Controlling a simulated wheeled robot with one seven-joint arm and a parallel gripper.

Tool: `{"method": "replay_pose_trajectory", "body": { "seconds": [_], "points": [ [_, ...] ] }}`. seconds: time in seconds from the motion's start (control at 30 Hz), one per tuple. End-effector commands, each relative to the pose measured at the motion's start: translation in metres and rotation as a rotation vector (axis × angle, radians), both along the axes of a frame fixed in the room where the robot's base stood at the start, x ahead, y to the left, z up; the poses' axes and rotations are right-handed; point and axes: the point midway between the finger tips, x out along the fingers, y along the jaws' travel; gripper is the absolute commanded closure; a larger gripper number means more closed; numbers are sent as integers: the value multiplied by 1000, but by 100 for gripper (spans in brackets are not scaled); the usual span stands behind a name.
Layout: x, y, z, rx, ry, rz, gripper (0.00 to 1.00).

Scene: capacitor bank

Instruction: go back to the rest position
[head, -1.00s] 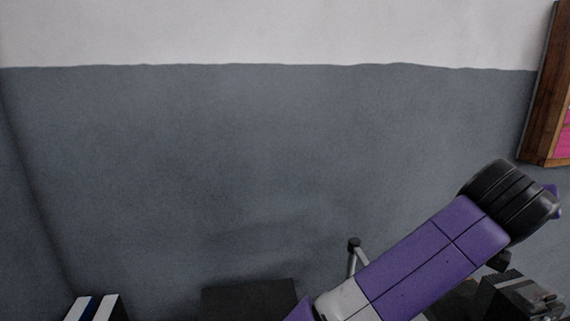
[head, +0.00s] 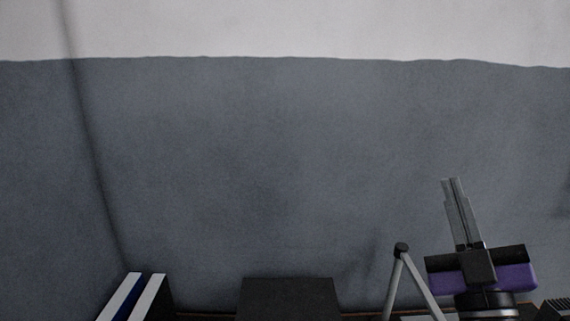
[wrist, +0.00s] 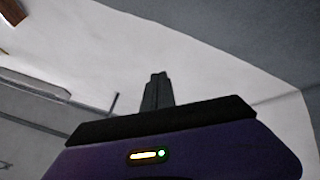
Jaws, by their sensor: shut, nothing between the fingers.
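My gripper (head: 454,182) is at the lower right of the head view, pointing up in front of the grey wall. Its two grey fingers lie side by side with nothing between them, so it is shut and empty. Below the fingers is a black and purple gripper body. In the wrist view the fingers (wrist: 158,78) point up, close together, and touch nothing. The purple body with a small lit indicator fills the bottom of that view.
A black box (head: 288,299) stands at the bottom middle. White and blue upright items (head: 140,298) stand at the bottom left. A grey folding stand (head: 396,278) is just left of my gripper. The grey and white wall behind looks clear.

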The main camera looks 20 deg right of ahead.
Motion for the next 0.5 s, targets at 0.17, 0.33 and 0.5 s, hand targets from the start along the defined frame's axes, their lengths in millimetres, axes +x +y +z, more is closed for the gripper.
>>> {"method": "replay_pose_trajectory", "body": {
  "seconds": [0.17,0.33,0.5],
  "points": [
    [-16,43,-69,35,91,199,100],
    [-45,75,-130,122,186,355,100],
    [-84,99,-188,245,295,464,100]
  ]
}}
